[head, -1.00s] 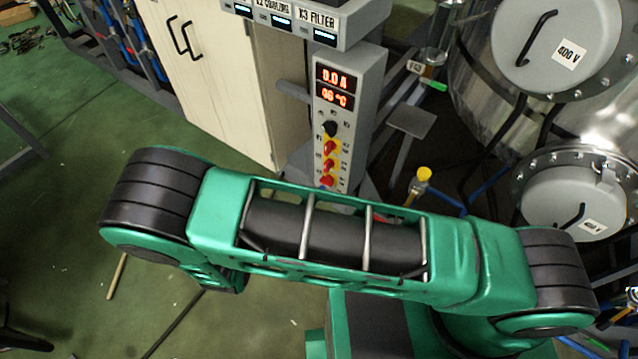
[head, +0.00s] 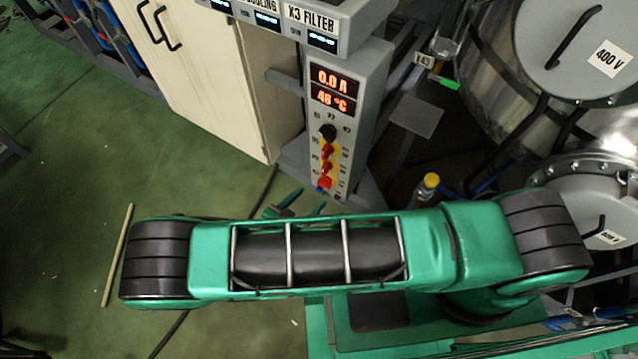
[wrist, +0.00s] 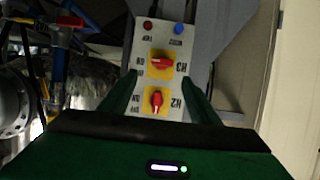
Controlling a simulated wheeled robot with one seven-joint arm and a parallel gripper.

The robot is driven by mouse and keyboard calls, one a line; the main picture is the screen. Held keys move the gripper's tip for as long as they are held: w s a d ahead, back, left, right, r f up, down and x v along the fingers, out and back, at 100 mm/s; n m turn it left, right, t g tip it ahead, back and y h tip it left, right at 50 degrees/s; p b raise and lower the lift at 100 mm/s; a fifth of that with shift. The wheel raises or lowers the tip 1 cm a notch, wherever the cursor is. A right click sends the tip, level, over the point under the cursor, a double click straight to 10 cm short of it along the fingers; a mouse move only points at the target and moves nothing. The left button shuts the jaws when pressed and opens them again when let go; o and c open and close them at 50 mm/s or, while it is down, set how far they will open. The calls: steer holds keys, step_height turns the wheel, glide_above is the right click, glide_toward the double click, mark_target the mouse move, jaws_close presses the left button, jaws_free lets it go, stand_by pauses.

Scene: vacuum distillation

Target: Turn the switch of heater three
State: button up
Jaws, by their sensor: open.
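The heater control panel (head: 347,105) is a grey upright box with red displays, a black knob and a column of red switches on yellow plates. I see no contact.
A red and a blue button (wrist: 178,28) sit beyond H3. A cream cabinet (head: 205,75) stands left of the panel. Steel vessels (head: 500,95) and a yellow-topped valve (head: 431,181) are at right. Green floor at left is mostly free.

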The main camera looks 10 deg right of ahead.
mark_target(323, 184)
steer(key=x, duration=0.8)
steer(key=shift+w+a+f, duration=0.15)
steer(key=shift+f, duration=0.05)
steer(key=c, duration=1.1)
